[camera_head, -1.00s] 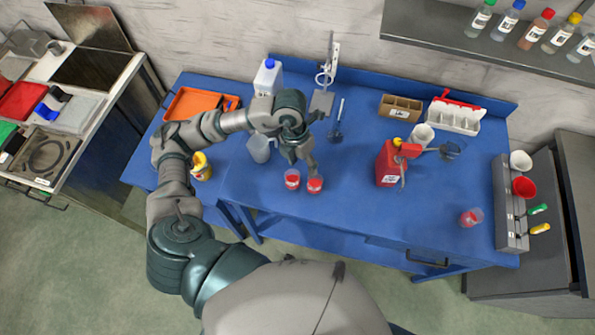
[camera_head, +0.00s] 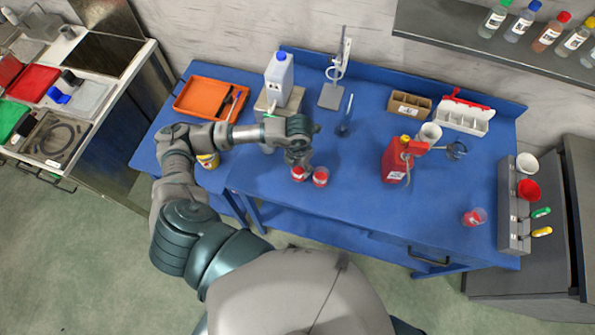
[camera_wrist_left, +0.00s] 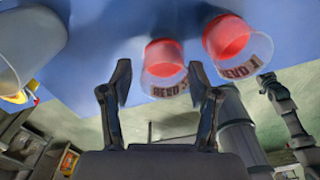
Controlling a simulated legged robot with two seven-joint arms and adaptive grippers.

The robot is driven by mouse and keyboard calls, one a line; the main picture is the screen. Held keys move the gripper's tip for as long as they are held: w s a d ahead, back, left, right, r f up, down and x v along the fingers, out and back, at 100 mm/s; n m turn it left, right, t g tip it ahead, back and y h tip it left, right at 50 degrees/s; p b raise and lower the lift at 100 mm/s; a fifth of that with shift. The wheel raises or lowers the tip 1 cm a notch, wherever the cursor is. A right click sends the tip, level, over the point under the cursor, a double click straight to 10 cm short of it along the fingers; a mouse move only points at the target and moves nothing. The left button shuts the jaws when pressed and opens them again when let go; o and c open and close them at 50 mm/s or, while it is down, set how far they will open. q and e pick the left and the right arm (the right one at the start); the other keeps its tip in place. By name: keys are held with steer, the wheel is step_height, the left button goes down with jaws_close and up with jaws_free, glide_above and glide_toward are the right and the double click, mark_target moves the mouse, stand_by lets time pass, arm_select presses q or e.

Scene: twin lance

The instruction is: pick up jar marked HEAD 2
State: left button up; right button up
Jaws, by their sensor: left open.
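Two clear jars with red contents stand side by side near the front of the blue table (camera_head: 365,205). The left jar (camera_head: 298,174) shows in the left wrist view (camera_wrist_left: 163,55) with a partly legible label that seems to read HEAD 2. The right jar (camera_head: 321,177) is marked HEAD 1 in the left wrist view (camera_wrist_left: 228,38). My left gripper (camera_head: 300,163) is over the left jar, which it partly hides. In the wrist view its spread fingers (camera_wrist_left: 160,80) line up with that jar, with nothing between them. My right gripper is not in view.
A grey pitcher (camera_wrist_left: 28,50) stands left of the jars. A red canister (camera_head: 394,162) stands to their right, and another red-filled cup (camera_head: 474,217) near the right end. An orange tray (camera_head: 208,98) and a stand (camera_head: 333,90) are behind. The table's front middle is clear.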

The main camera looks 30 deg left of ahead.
mark_target(299, 171)
arm_select(q)
step_height(299, 171, down, 3)
steer(key=shift+r, duration=0.15)
steer(key=shift+w+d+f, duration=0.1)
steer(key=shift+d+f, duration=0.05)
steer(key=shift+f, duration=0.2)
steer(key=shift+d+f, duration=0.1)
steer(key=shift+d, duration=0.15)
steer(key=c, duration=0.7)
steer(key=shift+a, duration=0.2)
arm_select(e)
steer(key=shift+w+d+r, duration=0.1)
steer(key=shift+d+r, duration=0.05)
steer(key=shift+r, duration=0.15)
arm_select(q)
steer(key=shift+a, duration=0.1)
